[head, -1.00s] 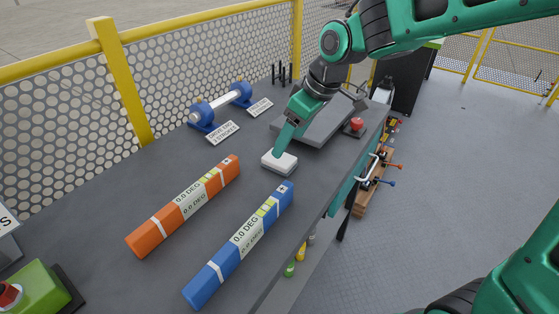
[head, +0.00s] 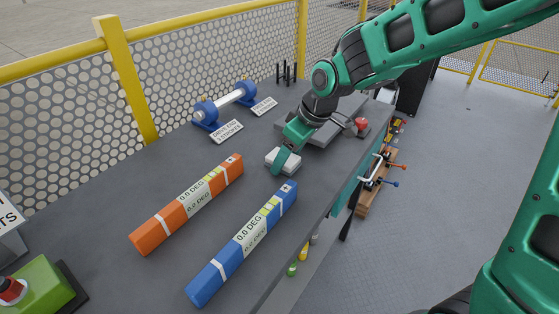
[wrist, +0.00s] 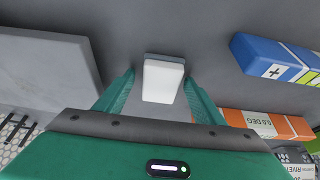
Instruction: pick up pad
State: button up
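The pad is a small white block with a grey base. In the head view the pad (head: 292,166) lies on the dark bench top, partly hidden by my gripper (head: 278,170). In the wrist view the pad (wrist: 163,80) sits between the two green fingers of my gripper (wrist: 159,88). The fingers are apart, with a gap on each side of the pad. They do not appear to touch it.
An orange level (head: 188,203) and a blue level (head: 243,243) lie in front of the pad. A grey plate (head: 330,122) and a red button (head: 361,124) are behind it. A blue-ended roller (head: 225,102) stands near the mesh fence (head: 180,85). The bench's right edge is close.

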jog(key=c, duration=0.9)
jog(key=shift+r, duration=0.15)
jog(key=shift+c, duration=0.2)
jog(key=shift+r, duration=0.6)
notch_tip(320, 180, up, 3)
jog(key=s+a+r, duration=0.6)
jog(key=s+a, duration=0.2)
jog(key=shift+s+r, duration=0.2)
jog(key=shift+r, duration=0.1)
